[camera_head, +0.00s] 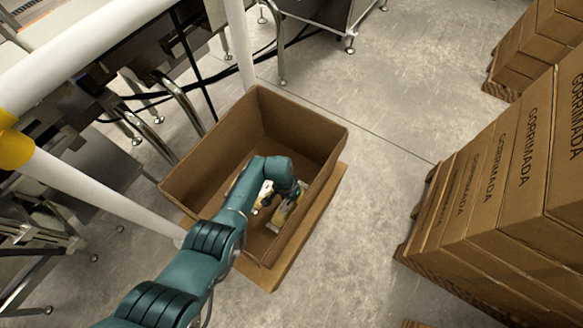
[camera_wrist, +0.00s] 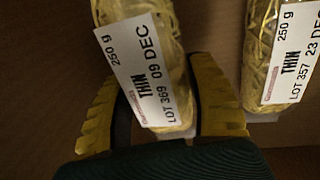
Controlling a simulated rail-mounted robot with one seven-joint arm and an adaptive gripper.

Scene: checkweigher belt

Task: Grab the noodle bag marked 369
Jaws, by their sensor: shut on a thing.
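In the wrist view, a clear bag of yellow noodles (camera_wrist: 172,62) has a white label reading 250 g, THIN, LOT 369, 09 DEC. My gripper (camera_wrist: 165,105) is shut on this bag, one yellow finger on each side of its near end. A second noodle bag (camera_wrist: 258,50), labelled LOT 357, 23 DEC, lies to the right, apart from the fingers. In the head view my gripper (camera_head: 267,198) is down inside a large cardboard box (camera_head: 190,180), partly hidden by my arm. A yellow noodle bag (camera_head: 285,212) shows beside it; its label is unreadable there.
The box's tall walls surround my gripper, and its base rests on a wider cardboard sheet (camera_head: 335,185). Stacked GORRIMADA cartons (camera_head: 480,190) stand at the right. White pipes (camera_head: 90,200) and conveyor framework are at the left. Open concrete floor lies between box and cartons.

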